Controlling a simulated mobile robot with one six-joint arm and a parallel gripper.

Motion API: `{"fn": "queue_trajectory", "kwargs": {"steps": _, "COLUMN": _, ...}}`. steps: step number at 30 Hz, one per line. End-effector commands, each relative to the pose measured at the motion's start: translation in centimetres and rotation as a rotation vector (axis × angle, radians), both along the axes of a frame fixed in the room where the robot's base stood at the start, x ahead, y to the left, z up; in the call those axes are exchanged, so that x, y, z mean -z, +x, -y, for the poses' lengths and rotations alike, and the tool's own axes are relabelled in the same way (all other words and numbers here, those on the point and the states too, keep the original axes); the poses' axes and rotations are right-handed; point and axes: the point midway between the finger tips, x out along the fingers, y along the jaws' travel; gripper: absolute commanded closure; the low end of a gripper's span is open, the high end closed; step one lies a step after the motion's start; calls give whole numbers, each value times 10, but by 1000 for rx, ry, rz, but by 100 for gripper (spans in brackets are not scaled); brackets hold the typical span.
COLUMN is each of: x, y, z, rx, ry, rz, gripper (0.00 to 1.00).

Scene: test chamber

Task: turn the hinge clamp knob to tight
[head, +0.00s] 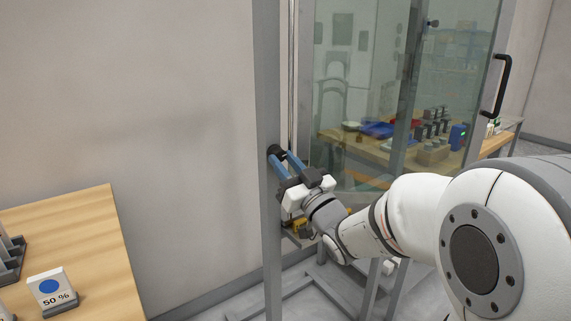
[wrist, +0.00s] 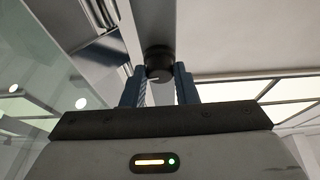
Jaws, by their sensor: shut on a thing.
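The hinge clamp knob (head: 276,151) is a small black round knob on the grey upright post (head: 268,80) of the glass chamber. It also shows in the wrist view (wrist: 158,62), at the top middle. My gripper (head: 281,160) reaches it from the front right, with its blue fingers pointing at the post. In the wrist view my gripper's two fingers (wrist: 159,84) stand on either side of the knob and are shut on it. Parts of the knob are hidden by the fingers, and I cannot make out a tight mark.
A glass door (head: 365,90) with a black handle (head: 502,85) stands right of the post. Behind the glass is a wooden bench with trays and small devices. A wooden table (head: 80,225) at left holds a "50 %" card (head: 52,291). The wall between table and post is clear.

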Motion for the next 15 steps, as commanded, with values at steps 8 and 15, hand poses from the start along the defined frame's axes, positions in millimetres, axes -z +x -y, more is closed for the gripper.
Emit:
{"fn": "queue_trajectory", "kwargs": {"steps": 8, "x": 4, "y": 1, "z": 1, "rx": 0, "ry": -62, "rz": 45, "gripper": 96}}
{"fn": "queue_trajectory", "kwargs": {"steps": 15, "x": 0, "y": 1, "z": 1, "rx": 0, "ry": -77, "rz": 51, "gripper": 96}}
